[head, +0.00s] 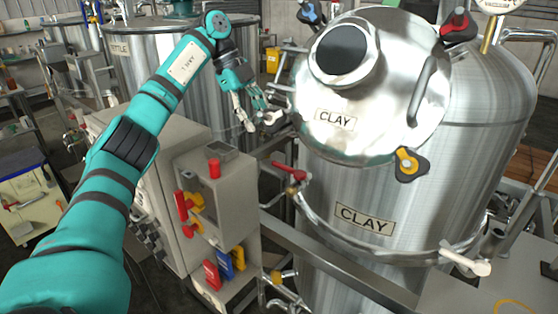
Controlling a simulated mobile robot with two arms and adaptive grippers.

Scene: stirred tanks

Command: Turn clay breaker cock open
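The steel clay tank (375,260) stands at centre right. Its lid (400,60) is tilted up and carries a CLAY label (335,119). A cock with a red handle (289,172) sits at the tank's left side, below the lid. A white-handled valve (466,262) sits at the tank's lower right. No label shows which one is the breaker cock. My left gripper (259,122) is at the lid's left edge, above the red-handled cock. Its fingers are spread, with no object clearly held between them. My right gripper is not in view.
A grey control box (212,190) with red and yellow knobs stands below my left arm. A steel rail (340,272) runs across in front of the tank. Another steel tank (165,80) stands behind my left arm. A yellow clamp knob (407,162) is on the lid's edge.

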